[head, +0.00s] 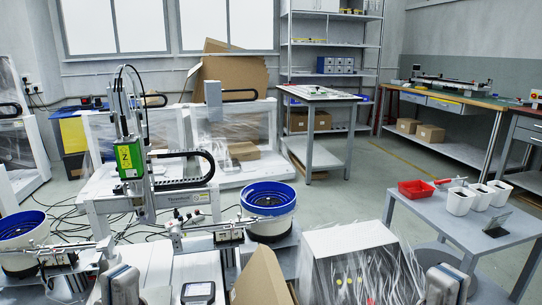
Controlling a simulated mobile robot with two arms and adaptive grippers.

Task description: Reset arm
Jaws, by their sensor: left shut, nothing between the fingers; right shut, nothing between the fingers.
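My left gripper (120,286) shows at the bottom edge, left of centre, in front of the white gantry machine base. My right gripper (446,286) shows at the bottom edge on the right, beside a plastic-wrapped box. Both are shut and hold nothing. Only their grey upper parts show; the rest is cut off by the frame. The gantry screwdriver (130,158), with a green label, stands upright behind the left gripper.
Blue-rimmed round feeders (268,198) (22,230) flank the gantry. The plastic-wrapped box (350,240) and a cardboard flap (262,280) stand between the grippers. A grey table (470,235) at right holds a red tray (416,188) and several white cups (460,201). Cables lie on the floor at left.

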